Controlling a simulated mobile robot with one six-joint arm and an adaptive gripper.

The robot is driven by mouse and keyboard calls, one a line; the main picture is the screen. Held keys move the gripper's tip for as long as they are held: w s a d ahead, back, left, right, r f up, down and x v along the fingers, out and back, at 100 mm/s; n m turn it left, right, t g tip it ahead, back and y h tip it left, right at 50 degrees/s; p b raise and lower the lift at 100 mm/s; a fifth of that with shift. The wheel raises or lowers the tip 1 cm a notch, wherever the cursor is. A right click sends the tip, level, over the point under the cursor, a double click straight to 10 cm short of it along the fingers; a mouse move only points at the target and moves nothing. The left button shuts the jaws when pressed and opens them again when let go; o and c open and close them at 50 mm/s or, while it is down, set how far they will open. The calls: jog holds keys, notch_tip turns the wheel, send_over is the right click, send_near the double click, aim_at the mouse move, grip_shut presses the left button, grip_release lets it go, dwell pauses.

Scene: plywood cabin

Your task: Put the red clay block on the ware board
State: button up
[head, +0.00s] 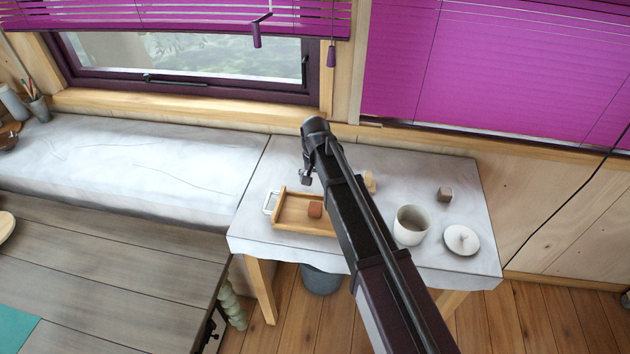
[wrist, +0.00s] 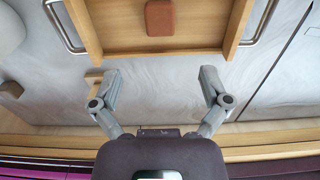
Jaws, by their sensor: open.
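The red clay block (head: 315,209) lies inside a shallow wooden tray (head: 290,224) with raised edges and metal handles, on the cloth-covered table. I cannot tell whether this tray is the ware board. In the wrist view the block (wrist: 160,18) is at the top middle, on the floor of the tray (wrist: 120,45). My gripper (head: 306,178) is above the table at the tray's far side. In the wrist view my gripper (wrist: 160,72) is open and empty, its fingertips short of the tray's edge. My arm hides the tray's right part in the head view.
Right of my arm are a pale wooden piece (head: 370,182), a grey-brown block (head: 444,194), a white cup (head: 411,225) and a round white lid-like disc (head: 461,239). The window wall (head: 340,128) closes the table's far side. A dark bucket (head: 321,280) stands below.

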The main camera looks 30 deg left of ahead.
jog(key=shift+d, duration=0.15)
jog(key=w+d+m, duration=0.2)
jog(key=d, duration=2.5)
jog(key=s+d, duration=0.4)
jog(key=d, duration=0.7)
jog(key=s+d+m, duration=0.1)
jog(key=s+d, duration=0.3)
jog(key=d, duration=0.7)
jog(key=shift+s+d, duration=0.15)
